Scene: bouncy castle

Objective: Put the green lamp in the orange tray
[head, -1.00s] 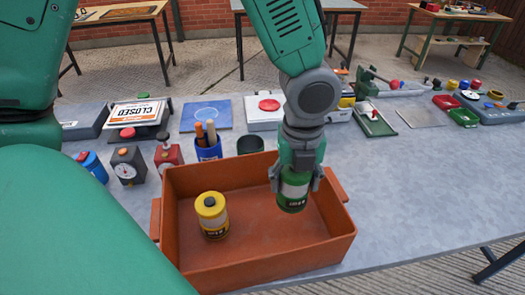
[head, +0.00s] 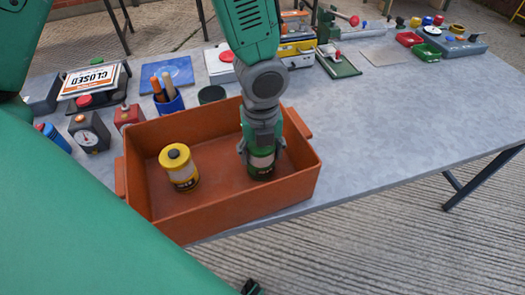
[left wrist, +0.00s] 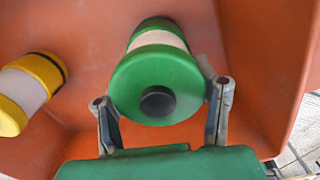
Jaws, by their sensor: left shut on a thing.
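The green lamp (head: 261,160), a green cylinder with a pale band, is inside the orange tray (head: 220,205), in its right half. It looks upright and at or very near the tray floor; contact is hard to tell. My left gripper (head: 261,148) is above it, shut on it. In the left wrist view the green lamp (left wrist: 157,85) shows its green top with a black knob, between the two fingers (left wrist: 163,110). My right gripper is in neither view.
A yellow lamp (head: 179,167) stands in the tray's left half. Behind the tray are a blue cup of sticks (head: 168,102), a dark green cup (head: 212,94) and several devices. The table to the right of the tray is clear.

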